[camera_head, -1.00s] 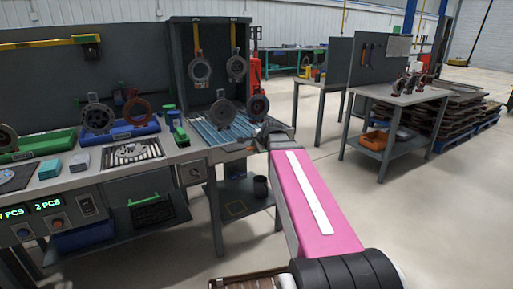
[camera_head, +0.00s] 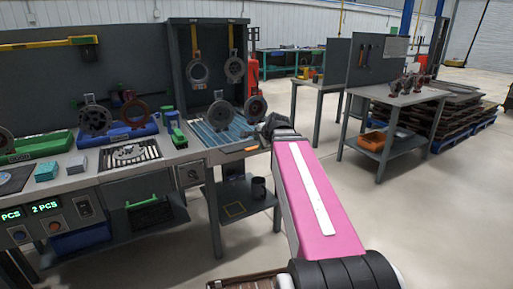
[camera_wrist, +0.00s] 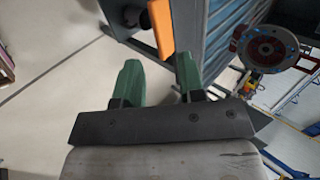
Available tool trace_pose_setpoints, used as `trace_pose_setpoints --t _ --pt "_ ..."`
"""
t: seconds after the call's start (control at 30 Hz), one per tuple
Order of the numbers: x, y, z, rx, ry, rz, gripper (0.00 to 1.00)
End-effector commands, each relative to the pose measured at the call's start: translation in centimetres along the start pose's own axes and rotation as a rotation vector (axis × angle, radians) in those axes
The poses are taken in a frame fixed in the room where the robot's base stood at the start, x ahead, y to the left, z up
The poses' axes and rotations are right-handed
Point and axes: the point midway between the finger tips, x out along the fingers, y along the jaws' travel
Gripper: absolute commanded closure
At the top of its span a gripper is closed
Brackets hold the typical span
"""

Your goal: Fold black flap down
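My gripper (camera_wrist: 158,78) shows two green fingers spread apart in the wrist view, with pale floor between them and nothing held. An orange piece (camera_wrist: 160,27) lies just beyond the fingertips, beside the bench edge. In the head view the dark end of my arm is at the right end of the workbench (camera_head: 190,153), next to a small orange piece (camera_head: 243,149). The fingers themselves are hard to make out there. I cannot clearly pick out a black flap in either view; the area by the bench end is partly covered by my wrist.
Round parts hang in the dark cabinet (camera_head: 182,60) and stand on the blue ribbed surface (camera_head: 205,135). One round red-centred part (camera_wrist: 268,48) shows in the wrist view. A second bench (camera_head: 400,97) with an orange bin (camera_head: 372,140) stands right. Floor (camera_head: 440,220) there is clear.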

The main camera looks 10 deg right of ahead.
Motion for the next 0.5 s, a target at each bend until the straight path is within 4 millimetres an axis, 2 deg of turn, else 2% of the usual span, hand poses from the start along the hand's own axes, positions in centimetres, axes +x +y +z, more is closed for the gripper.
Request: trace_pose_setpoints --t 0.03,0.2,0.5 --pt "-0.9 0.1 0.1 0.000 0.001 -0.002 0.64" --pt "-2.7 0.1 0.0 0.001 0.001 -0.001 0.64" --pt "-3.6 0.0 0.0 0.000 0.000 -0.001 0.64"
